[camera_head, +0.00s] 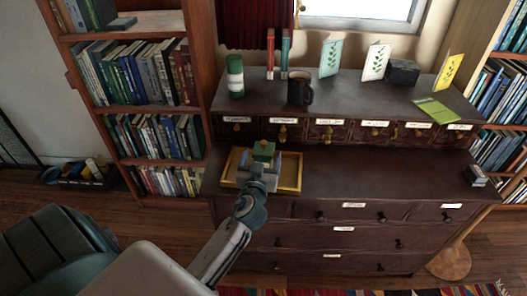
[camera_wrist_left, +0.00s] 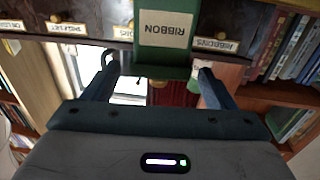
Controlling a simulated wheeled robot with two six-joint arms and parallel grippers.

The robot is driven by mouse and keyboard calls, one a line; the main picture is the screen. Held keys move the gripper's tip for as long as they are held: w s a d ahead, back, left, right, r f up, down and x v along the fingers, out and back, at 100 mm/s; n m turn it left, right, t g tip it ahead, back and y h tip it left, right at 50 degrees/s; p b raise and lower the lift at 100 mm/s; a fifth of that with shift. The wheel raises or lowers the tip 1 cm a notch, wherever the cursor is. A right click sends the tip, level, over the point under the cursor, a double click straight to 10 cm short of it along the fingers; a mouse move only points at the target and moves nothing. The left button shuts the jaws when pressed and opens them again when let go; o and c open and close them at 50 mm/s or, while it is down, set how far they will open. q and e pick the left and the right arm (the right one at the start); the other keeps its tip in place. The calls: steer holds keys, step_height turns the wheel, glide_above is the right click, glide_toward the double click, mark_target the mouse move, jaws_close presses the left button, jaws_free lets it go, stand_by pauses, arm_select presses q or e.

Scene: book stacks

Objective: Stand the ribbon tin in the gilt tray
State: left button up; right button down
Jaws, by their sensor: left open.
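The ribbon tin (camera_head: 263,150) is a green box that appears upright in the head view, over the left-middle part of the gilt tray (camera_head: 299,172). The tray is shallow with a gold rim and sits on the dark dresser top. In the left wrist view the tin (camera_wrist_left: 165,42) shows its RIBBON label upside down. My left gripper (camera_head: 260,174) is open in front of the tin. Its fingertips (camera_wrist_left: 157,72) lie on either side of the tin's near end, with no clear grip. My gripper hides the tin's base, so I cannot tell whether it rests on the tray floor.
Labelled small drawers (camera_head: 328,132) rise behind the tray. A dark mug (camera_head: 299,89), a green-and-white canister (camera_head: 235,77) and folded cards (camera_head: 375,62) stand on the upper ledge. The dresser top (camera_head: 390,172) right of the tray is clear up to a small box (camera_head: 475,175).

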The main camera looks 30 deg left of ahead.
arm_select(q)
steer(key=b+v, duration=0.1)
steer(key=v, duration=0.6)
steer(key=shift+s+d, duration=0.2)
steer(key=shift+s, duration=0.1)
arm_select(e)
steer(key=shift+w+a+r, duration=0.1)
steer(key=shift+w+r, duration=0.3)
steer(key=shift+r, duration=0.35)
steer(key=shift+w+a+r, duration=0.1)
steer(key=shift+w+r, duration=0.25)
steer(key=shift+r, duration=0.45)
steer(key=shift+w+a+r, duration=0.1)
steer(key=shift+w+r, duration=0.3)
steer(key=shift+r, duration=0.35)
